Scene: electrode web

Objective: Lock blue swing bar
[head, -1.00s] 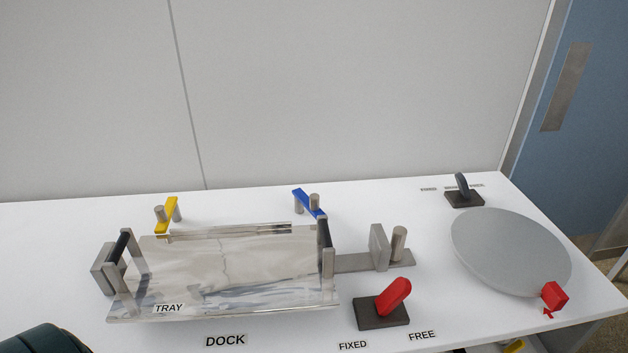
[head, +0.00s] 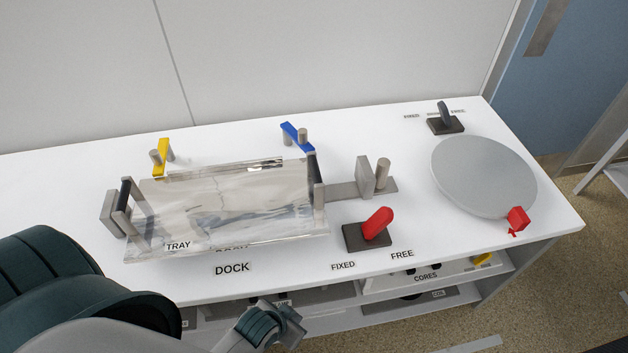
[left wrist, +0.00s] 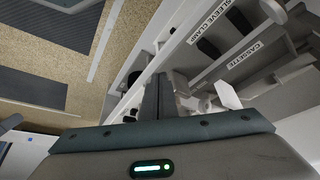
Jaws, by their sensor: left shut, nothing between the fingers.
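The blue swing bar (head: 295,135) sits at the back right corner of the tray (head: 180,254) in the head view. It slants from back left to front right beside a grey post (head: 303,136), its near end close to the tray's right black handle (head: 312,166). Whether it touches the tray I cannot tell. My left gripper (head: 290,325) is low in front of the table edge, well away from the bar. In the left wrist view its dark fingers (left wrist: 157,97) are shut and empty, facing the shelves below. My right gripper is not in view.
A yellow bar (head: 161,157) stands at the tray's back left. A red lever (head: 377,223) stands between the FIXED and FREE labels. A grey disc (head: 483,176) and a small black lever (head: 444,115) are at the right. Shelves (head: 420,284) lie under the tabletop. The wall is behind.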

